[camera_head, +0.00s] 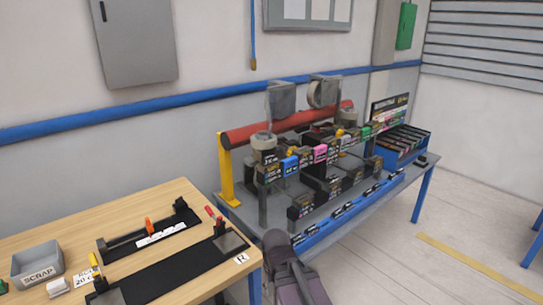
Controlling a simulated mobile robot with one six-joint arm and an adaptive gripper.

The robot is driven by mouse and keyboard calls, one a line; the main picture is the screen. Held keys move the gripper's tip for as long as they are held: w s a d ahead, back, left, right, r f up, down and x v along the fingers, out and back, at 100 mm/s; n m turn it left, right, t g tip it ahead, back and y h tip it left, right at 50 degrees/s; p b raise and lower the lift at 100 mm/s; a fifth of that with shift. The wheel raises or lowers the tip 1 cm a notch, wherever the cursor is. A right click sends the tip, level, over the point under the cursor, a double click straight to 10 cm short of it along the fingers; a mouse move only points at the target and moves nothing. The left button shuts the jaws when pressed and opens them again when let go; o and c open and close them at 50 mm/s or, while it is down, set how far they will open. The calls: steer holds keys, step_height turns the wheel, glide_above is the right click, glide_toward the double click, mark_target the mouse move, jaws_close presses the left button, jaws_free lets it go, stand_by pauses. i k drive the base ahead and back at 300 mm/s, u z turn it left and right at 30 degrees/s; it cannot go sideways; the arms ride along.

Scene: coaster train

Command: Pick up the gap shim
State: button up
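I cannot tell for sure which piece is the gap shim. On the wooden bench (170,200) at left, a small orange upright piece (149,225) stands on a black fixture (122,242) beside a white label strip. A small red piece (211,214) is near the bench's right edge. A yellow piece (94,260) stands at the front left. Part of my grey-purple arm rises at the bottom middle, right of the bench. My gripper's fingers do not show.
A grey SCRAP bin (38,263) sits at the bench's left. A long black plate (165,272) with grey end blocks lies along the front. To the right, a blue-legged table (375,200) carries a red beam (290,125) and several small labelled boxes. Floor at the right is open.

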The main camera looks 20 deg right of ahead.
mark_target(270, 158)
steer(key=i, duration=1.05)
steer(key=u, duration=0.05)
